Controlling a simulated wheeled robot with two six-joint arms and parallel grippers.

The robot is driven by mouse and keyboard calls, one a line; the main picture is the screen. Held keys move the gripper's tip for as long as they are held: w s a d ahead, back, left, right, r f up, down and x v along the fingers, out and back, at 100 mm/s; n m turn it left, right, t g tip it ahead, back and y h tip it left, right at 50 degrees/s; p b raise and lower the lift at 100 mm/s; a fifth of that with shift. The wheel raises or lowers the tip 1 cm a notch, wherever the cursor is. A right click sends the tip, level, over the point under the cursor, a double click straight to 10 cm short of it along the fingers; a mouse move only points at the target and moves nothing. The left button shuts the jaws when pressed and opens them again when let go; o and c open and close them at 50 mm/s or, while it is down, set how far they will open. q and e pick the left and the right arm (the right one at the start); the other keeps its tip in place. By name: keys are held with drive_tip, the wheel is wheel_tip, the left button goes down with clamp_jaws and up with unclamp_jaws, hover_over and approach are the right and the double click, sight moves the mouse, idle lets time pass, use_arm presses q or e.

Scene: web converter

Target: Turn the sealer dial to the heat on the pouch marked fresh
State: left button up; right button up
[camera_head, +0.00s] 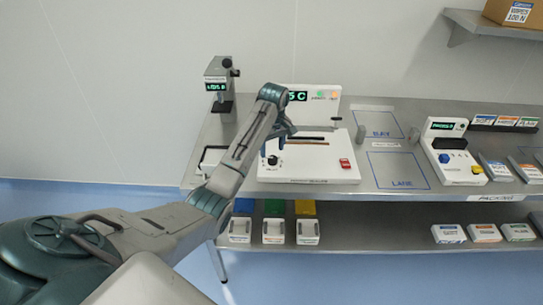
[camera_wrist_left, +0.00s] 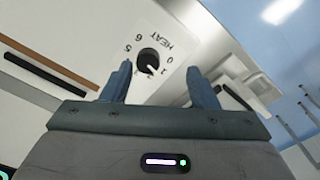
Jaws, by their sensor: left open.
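The sealer (camera_head: 315,165) is a white machine on the table, with a red switch and a green display partly hidden by my arm. Its black dial (camera_wrist_left: 148,60), labelled HEAT, has numbers around it; its white mark seems to point near the low numbers, but the exact setting is unclear. The dial also shows small in the head view (camera_head: 272,160). My left gripper (camera_wrist_left: 159,72) is open and empty, its fingers pointing at the dial from just off the panel, with the dial between them in the picture. No pouch marked fresh can be read. My right gripper is out of view.
A labelled device (camera_head: 218,85) stands back left. To the right are blue-outlined areas, LANE (camera_head: 398,170) clear, and a white unit with a blue knob (camera_head: 445,157).

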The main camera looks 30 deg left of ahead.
sight(272, 158)
use_arm(q)
wheel_tip(272, 158, up, 4)
drive_tip(key=w+a+n, duration=0.1)
drive_tip(key=w+n, duration=0.1)
drive_tip(key=w, duration=0.1)
drive_tip(key=shift+h, duration=0.3)
drive_tip(key=f+p, duration=0.1)
drive_tip(key=f, duration=0.2)
drive_tip(key=f+p, duration=0.1)
drive_tip(key=f, duration=0.2)
drive_tip(key=f+p, duration=0.1)
drive_tip(key=f, duration=0.2)
drive_tip(key=shift+s+a+f+p, duration=0.2)
drive_tip(key=shift+a+f+p, duration=0.05)
drive_tip(key=shift+p, duration=0.05)
drive_tip(key=shift+f, duration=0.6)
drive_tip(key=c, duration=1)
